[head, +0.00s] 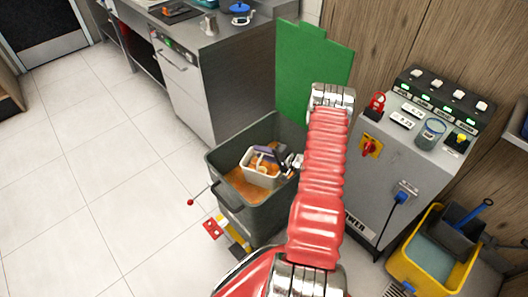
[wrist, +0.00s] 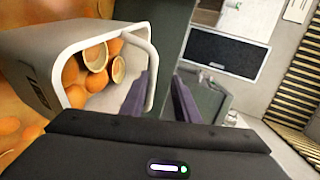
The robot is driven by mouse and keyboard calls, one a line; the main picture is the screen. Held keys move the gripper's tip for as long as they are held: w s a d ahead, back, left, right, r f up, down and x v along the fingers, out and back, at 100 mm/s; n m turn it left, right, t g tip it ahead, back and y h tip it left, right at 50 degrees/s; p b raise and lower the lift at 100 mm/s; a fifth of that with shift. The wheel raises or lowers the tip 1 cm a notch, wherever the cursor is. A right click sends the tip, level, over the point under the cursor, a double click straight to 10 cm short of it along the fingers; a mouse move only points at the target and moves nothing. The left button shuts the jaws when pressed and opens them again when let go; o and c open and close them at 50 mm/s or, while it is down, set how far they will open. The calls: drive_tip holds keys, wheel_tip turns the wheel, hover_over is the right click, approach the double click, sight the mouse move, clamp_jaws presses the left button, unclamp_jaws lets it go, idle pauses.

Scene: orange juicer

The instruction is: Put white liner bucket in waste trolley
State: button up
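The white liner bucket (head: 261,181) sits inside the grey waste trolley (head: 240,196), on a bed of orange waste. In the wrist view the bucket (wrist: 34,66) shows its open mouth with several orange halves inside. My gripper (head: 266,157) reaches into the trolley at the bucket's rim. In the wrist view my gripper's dark purple fingers (wrist: 161,98) are apart, with a gap between them. The left finger overlaps the bucket's mouth and the right finger is outside it. The near rim edge lies close to the left finger; contact cannot be told.
The trolley's green lid (head: 308,66) stands raised behind it. A grey control cabinet (head: 405,165) stands to the right, with a yellow mop bucket (head: 408,267) beside it. A steel counter (head: 205,75) stands behind. The tiled floor at left is clear.

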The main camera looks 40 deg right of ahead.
drive_tip(key=shift+r, duration=0.8)
drive_tip(key=v, duration=1.2)
drive_tip(key=shift+f, duration=0.15)
drive_tip(key=shift+a, duration=0.1)
drive_tip(key=w+a+r+n+g+y, duration=0.2)
drive_tip(key=a+r+n+g+y, duration=0.15)
drive_tip(key=a+r, duration=0.8)
drive_tip(key=w+a+r+n+g+y, duration=0.2)
drive_tip(key=a+r+n+g, duration=0.25)
drive_tip(key=a+r, duration=0.7)
drive_tip(key=s+a+r+n+h, duration=0.6)
drive_tip(key=s+a+r+h, duration=0.2)
drive_tip(key=s+a+r, duration=0.7)
drive_tip(key=s+r, duration=0.1)
drive_tip(key=s, duration=0.2)
drive_tip(key=shift+r+n+h, duration=0.35)
drive_tip(key=shift+r+n, duration=0.05)
